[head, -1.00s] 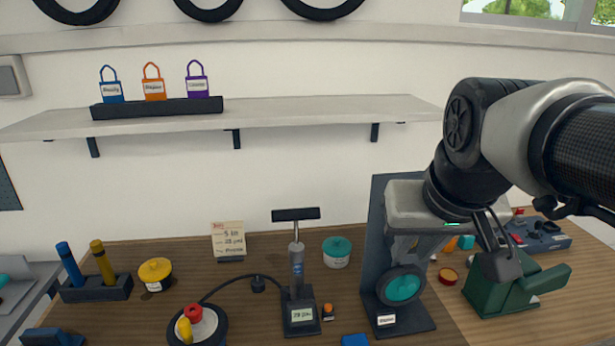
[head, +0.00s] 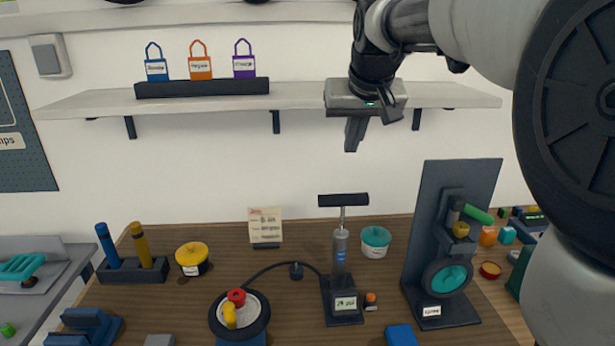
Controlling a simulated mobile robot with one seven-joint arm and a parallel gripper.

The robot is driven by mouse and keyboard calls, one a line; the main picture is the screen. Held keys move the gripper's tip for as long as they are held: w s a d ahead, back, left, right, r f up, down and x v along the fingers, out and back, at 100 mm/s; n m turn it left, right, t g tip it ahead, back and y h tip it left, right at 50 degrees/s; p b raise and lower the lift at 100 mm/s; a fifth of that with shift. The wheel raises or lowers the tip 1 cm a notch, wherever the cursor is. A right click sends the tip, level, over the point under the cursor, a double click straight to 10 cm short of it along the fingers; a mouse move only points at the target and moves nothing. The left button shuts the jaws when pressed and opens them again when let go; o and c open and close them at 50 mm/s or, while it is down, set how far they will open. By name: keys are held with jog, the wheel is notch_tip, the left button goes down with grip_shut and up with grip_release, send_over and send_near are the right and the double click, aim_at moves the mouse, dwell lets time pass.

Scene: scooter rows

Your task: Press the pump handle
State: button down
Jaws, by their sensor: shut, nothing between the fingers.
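The pump (head: 340,262) stands upright on the wooden workbench, with a grey cylinder and a dark base. Its black T-shaped pump handle (head: 343,200) is raised on a thin rod above the cylinder. A small display on the base seems to read 29 psi. A black hose runs left from the pump to a small wheel (head: 240,313) with a red knob and a yellow piece on it. My gripper (head: 352,150) points down above the pump handle, apart from it and slightly to its right. Its fingers are together and hold nothing.
A dark upright stand (head: 455,235) with a teal-hubbed wheel is right of the pump. A teal-lidded tub (head: 375,242) sits just behind right. A note card (head: 265,226) stands behind left. The wall shelf (head: 300,97) is behind my gripper, carrying three tags.

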send_over(344, 201)
jog(key=f, duration=0.8)
jog(key=shift+w+f, duration=0.1)
jog(key=shift+w, duration=0.2)
jog(key=f, duration=0.3)
jog(key=shift+s+f, duration=0.1)
jog(key=shift+s, duration=0.15)
jog(key=shift+f, duration=0.45)
notch_tip(344, 201, down, 8)
jog(key=b, duration=0.6)
jog(key=shift+s+f, duration=0.15)
jog(key=shift+f, duration=0.1)
jog(key=shift+r, duration=0.1)
